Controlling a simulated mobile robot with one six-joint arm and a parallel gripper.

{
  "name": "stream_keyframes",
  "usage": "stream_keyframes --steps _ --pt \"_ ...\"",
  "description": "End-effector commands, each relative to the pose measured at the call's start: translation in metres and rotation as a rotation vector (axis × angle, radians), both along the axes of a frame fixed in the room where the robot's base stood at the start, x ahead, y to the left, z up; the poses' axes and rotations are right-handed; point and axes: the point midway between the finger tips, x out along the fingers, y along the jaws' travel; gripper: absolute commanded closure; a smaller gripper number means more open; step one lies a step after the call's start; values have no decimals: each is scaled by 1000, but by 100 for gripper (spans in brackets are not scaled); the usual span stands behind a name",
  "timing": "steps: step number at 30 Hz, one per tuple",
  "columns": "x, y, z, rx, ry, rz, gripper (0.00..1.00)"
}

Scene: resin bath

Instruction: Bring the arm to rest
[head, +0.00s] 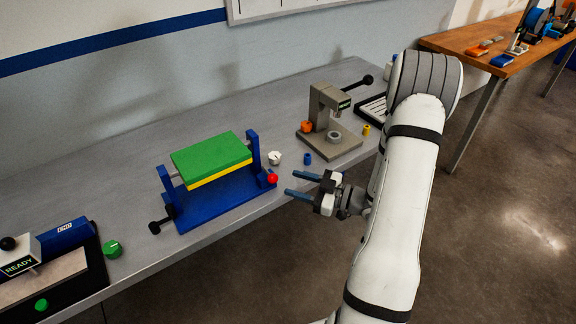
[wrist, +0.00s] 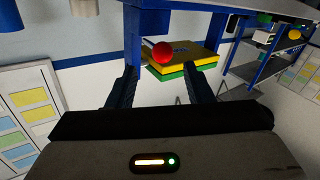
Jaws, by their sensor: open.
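My gripper (head: 300,184) is open, with its two blue fingers apart and nothing between them. It hangs over the front edge of the grey bench (head: 130,170), just right of the red knob (head: 272,179). My white arm comes in from the right side. In the wrist view, my gripper's dark fingers (wrist: 162,90) are spread, and the red knob (wrist: 162,53) shows beyond their tips. The wrist view looks turned over.
A blue stand with a green and yellow block (head: 211,158) is left of my gripper. A grey press (head: 326,120), a small blue cylinder (head: 308,158) and a white knob (head: 275,158) stand behind it. Floor in front of the bench is clear. A wooden table (head: 470,45) is back right.

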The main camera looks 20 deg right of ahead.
Motion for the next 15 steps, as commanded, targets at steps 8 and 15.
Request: stream_keyframes --steps 8,15 --pt "7 1 1 -44 8 -17 54" --pt "49 -8 12 -341 107 -212 54"
